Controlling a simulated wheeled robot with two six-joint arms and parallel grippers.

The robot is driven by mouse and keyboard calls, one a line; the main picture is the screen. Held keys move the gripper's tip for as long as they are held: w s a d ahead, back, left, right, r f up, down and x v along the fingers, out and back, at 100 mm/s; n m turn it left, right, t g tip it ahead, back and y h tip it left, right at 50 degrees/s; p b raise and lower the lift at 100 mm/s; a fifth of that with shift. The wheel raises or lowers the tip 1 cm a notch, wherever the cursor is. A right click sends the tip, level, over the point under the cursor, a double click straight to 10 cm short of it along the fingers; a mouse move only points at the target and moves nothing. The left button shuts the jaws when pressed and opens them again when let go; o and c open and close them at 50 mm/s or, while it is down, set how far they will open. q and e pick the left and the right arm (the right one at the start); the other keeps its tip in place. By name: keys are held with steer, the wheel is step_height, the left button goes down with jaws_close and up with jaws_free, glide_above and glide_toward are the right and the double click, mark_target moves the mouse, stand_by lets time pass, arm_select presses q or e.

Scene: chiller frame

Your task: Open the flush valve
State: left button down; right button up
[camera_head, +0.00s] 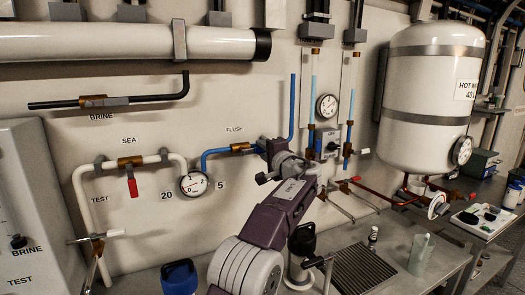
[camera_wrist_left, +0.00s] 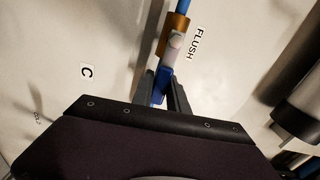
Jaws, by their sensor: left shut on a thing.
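The flush valve is a brass body (camera_head: 240,148) on the blue pipe (camera_head: 219,153) below the FLUSH label on the wall. In the left wrist view its brass body (camera_wrist_left: 177,30) sits on the blue pipe, with a blue handle (camera_wrist_left: 160,86) hanging from it. My left gripper (camera_wrist_left: 160,82) is shut on this handle, one dark finger on each side. In the head view my left gripper (camera_head: 258,148) is at the right end of the valve and hides the handle there. My right gripper is not in view.
A pressure gauge (camera_head: 194,183) is left of the flush valve. A red-handled SEA valve (camera_head: 131,164) is farther left. A white tank (camera_head: 428,95) hangs at the right. Below are a bench with a dark grate (camera_head: 362,270), a green cup (camera_head: 420,254) and a blue container (camera_head: 180,278).

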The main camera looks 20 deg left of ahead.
arm_select(q)
steer(key=shift+r, duration=0.5)
steer(key=c, duration=1.3)
jaws_free()
steer(key=shift+c, duration=0.2)
steer(key=shift+f, duration=0.15)
steer(key=shift+s+d+f, duration=0.1)
steer(key=shift+d+f, duration=0.05)
steer(key=b+v, duration=0.3)
steer(key=v, duration=0.5)
steer(key=shift+s+d, duration=0.25)
steer(key=shift+s, duration=0.05)
